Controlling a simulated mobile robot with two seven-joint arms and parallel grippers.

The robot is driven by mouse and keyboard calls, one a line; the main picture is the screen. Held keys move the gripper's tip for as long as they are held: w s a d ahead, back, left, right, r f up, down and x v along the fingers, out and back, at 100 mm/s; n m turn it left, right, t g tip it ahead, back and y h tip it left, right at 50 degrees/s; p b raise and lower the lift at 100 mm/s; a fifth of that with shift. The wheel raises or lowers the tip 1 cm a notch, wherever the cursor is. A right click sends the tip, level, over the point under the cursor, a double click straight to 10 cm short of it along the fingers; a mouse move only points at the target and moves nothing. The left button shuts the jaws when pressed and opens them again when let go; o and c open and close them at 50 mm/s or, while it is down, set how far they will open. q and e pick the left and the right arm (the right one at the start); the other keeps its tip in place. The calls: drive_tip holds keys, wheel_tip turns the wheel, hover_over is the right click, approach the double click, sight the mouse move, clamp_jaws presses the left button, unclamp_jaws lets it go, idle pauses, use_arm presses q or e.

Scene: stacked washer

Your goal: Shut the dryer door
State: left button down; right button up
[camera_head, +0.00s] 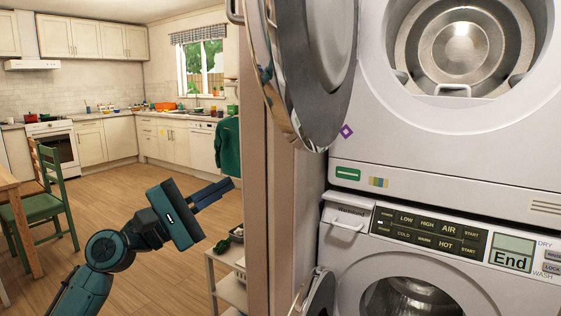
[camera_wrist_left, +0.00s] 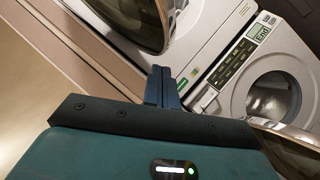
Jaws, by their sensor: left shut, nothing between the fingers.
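The white dryer (camera_head: 440,140) is the upper machine of the stack, and its drum opening (camera_head: 465,45) is uncovered. Its round glass and metal dryer door (camera_head: 318,60) stands open at the left of the opening, cut off by the top edge. The door also shows at the top of the left wrist view (camera_wrist_left: 135,18). My left gripper (camera_head: 230,185) is shut and empty, left of the wall panel, lower than the door and apart from it. Its closed fingers also show in the left wrist view (camera_wrist_left: 161,72). My right gripper is not in view.
The washer (camera_head: 345,255) stands below, with its own door (camera_head: 318,295) ajar at the lower left. A beige wall panel (camera_head: 256,180) edges the stack. A small shelf (camera_head: 228,270) stands beneath my gripper. A green chair (camera_head: 40,210) is far left; wooden floor lies clear between.

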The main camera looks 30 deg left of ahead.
use_arm(q)
drive_tip(key=s+d+r+p+x, duration=0.1)
drive_tip(key=d+p+x, duration=0.1)
drive_tip(key=p+x, duration=0.5)
drive_tip(key=x, duration=0.4)
drive_tip(key=shift+w+d+r, duration=0.15)
drive_tip(key=shift+w+d, duration=0.05)
drive_tip(key=shift+d, duration=0.15)
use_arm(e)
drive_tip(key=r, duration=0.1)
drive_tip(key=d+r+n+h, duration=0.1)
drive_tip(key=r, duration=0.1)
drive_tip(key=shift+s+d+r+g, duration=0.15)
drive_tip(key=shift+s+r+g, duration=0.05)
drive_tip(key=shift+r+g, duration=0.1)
use_arm(q)
drive_tip(key=shift+d, duration=0.15)
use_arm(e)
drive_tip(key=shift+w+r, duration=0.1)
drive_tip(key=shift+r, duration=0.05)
